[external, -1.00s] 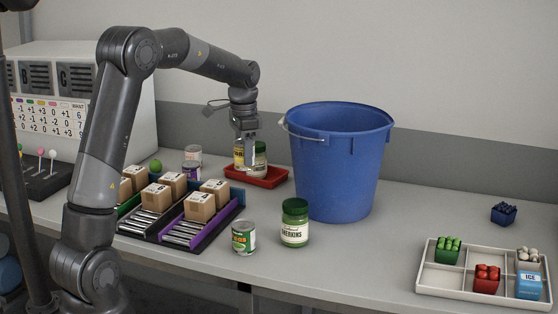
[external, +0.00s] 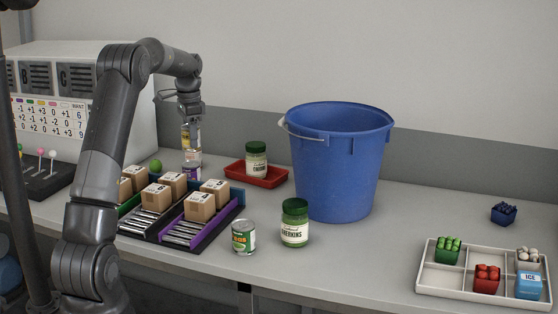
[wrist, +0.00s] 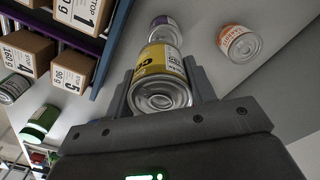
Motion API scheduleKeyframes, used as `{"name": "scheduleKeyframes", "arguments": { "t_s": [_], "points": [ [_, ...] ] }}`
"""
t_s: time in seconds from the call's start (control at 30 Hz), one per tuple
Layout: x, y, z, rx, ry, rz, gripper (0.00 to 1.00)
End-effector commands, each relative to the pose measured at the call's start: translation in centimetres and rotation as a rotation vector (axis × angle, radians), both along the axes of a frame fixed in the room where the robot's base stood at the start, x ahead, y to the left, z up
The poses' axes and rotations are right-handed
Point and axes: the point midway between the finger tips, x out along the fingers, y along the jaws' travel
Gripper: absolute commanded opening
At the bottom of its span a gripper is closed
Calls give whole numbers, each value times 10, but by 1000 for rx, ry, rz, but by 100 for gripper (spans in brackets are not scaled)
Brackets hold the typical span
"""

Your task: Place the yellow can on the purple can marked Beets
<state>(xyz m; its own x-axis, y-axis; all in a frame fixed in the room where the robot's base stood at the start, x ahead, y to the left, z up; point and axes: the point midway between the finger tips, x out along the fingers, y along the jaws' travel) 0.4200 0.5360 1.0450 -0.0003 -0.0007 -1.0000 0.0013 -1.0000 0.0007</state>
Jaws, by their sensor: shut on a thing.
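My gripper (external: 190,128) is shut on the yellow can (external: 191,138), holding it upright at the back left of the bench. In the wrist view the yellow can (wrist: 160,62) sits between the fingers, its metal end facing the camera. The purple can (external: 191,169) stands on the bench below it in the external view. In the wrist view the purple can (wrist: 165,30) shows just past the yellow can's far end, partly hidden by it. I cannot tell whether the two cans touch. The Beets marking is not readable.
A white-and-orange can (wrist: 240,42) stands close by. The conveyor rack (external: 215,222) with several cartons lies in front. The red tray (external: 235,170) with a green-lidded jar (external: 256,160) is to the right, then a blue bucket (external: 338,165).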

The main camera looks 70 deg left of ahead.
Motion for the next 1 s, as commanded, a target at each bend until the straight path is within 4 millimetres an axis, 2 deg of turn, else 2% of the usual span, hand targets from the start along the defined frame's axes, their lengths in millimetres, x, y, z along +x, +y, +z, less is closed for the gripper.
{"name": "scheduleKeyframes", "arguments": {
  "t_s": [0.17, 0.47, 0.83, 0.87, 1.0],
  "points": [
    [-3, 9, -7, 1, -1, -2, 24],
    [-4, 9, -44, 0, 0, -1, 24],
    [-3, 8, -49, 0, 0, -1, 24],
    [-3, 8, -49, 1, 0, -1, 53],
    [-3, 8, -49, 0, 0, -1, 64]
  ]
}}
